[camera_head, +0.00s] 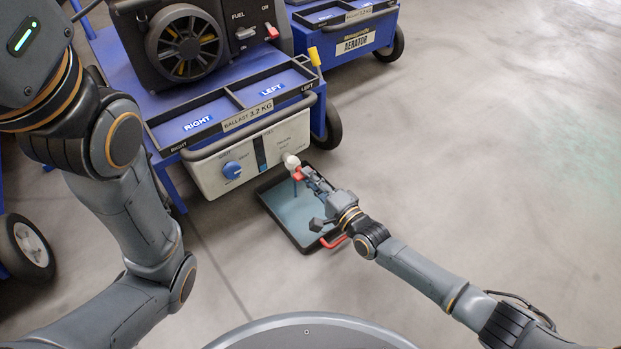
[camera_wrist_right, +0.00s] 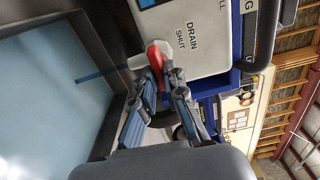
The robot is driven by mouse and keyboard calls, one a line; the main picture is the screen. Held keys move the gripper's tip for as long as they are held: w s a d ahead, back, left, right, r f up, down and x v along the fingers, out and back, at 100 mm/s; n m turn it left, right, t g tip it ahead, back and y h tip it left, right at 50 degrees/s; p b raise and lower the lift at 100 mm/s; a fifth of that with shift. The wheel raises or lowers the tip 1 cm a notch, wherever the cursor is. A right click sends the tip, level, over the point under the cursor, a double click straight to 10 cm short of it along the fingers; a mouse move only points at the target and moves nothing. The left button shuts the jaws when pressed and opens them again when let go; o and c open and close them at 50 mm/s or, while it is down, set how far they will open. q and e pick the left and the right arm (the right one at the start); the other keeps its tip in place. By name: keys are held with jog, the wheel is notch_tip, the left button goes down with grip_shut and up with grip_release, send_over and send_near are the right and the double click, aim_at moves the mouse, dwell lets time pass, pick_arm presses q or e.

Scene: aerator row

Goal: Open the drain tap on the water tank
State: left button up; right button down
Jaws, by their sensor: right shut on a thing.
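The water tank (camera_head: 255,150) is a pale box with a blue knob (camera_head: 232,170), under the blue cart's tray. Its drain tap (camera_head: 291,160) is white with a red lever (camera_head: 297,174), low at the tank's right end. In the wrist view the red lever (camera_wrist_right: 154,55) lies between the fingers of my right gripper (camera_wrist_right: 164,75), by a label reading DRAIN and SHUT (camera_wrist_right: 187,35). My right gripper also shows in the head view (camera_head: 304,176), shut on the lever. A thin blue streak (camera_wrist_right: 103,73) runs from the tap over the tray. My left gripper is out of view.
A black drip tray (camera_head: 268,205) with a light blue surface inside lies on the floor below the tap. A red handle (camera_head: 333,241) is at its near end. Another blue cart (camera_head: 355,40) stands behind. The floor (camera_head: 500,150) to the right is clear.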

dwell(0.3)
jog(key=c, duration=1.4)
grip_release()
jog(key=v, duration=1.2)
